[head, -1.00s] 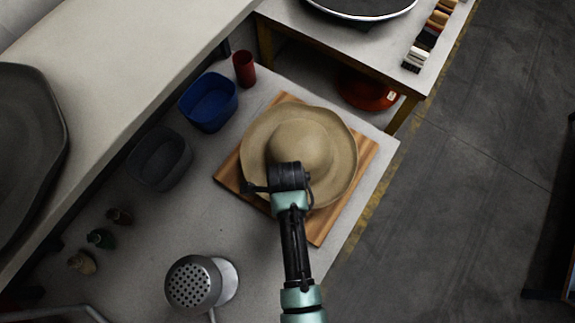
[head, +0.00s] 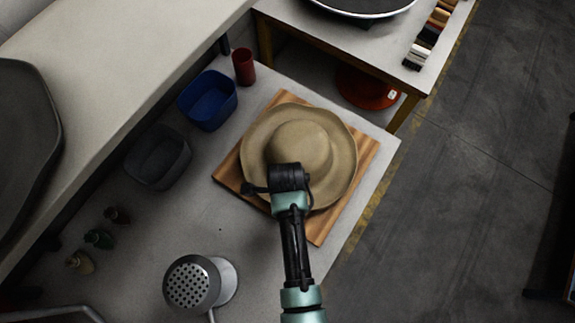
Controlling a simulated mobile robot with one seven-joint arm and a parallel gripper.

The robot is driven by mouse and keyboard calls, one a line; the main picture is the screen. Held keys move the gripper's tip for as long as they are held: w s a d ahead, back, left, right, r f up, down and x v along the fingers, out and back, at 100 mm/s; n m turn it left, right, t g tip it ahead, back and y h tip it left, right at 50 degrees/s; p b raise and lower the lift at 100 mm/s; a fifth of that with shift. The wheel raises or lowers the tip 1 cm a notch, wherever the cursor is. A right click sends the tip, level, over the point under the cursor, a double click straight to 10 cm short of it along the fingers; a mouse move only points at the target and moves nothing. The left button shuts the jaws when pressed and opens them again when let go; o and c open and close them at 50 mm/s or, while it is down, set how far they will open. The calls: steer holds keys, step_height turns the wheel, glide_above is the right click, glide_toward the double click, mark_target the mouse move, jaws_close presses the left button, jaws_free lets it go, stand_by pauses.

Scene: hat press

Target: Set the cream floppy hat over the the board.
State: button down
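The cream floppy hat (head: 304,146) is over the wooden board (head: 316,227) in the head view, crown up, its brim covering most of the board. The board's corners show around the brim. My gripper (head: 285,178) is at the hat's near side, over the brim and the near edge of the crown. Its fingers are hidden beneath the wrist, so I cannot tell whether they are open or hold the brim. Whether the hat rests on the board or hangs slightly above it is also unclear.
A blue bin (head: 208,101), a dark grey bin (head: 158,157) and a red cup (head: 243,67) stand left of the board. Several small bottles (head: 98,239) and a perforated metal steamer head (head: 192,284) are nearer. The table's right edge is close to the board.

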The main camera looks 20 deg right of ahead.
steer(key=shift+f, duration=0.35)
steer(key=c, duration=0.8)
jaws_free()
step_height(320, 180, up, 13)
steer(key=shift+f+b, duration=0.1)
steer(key=shift+b, duration=0.25)
stand_by(0.4)
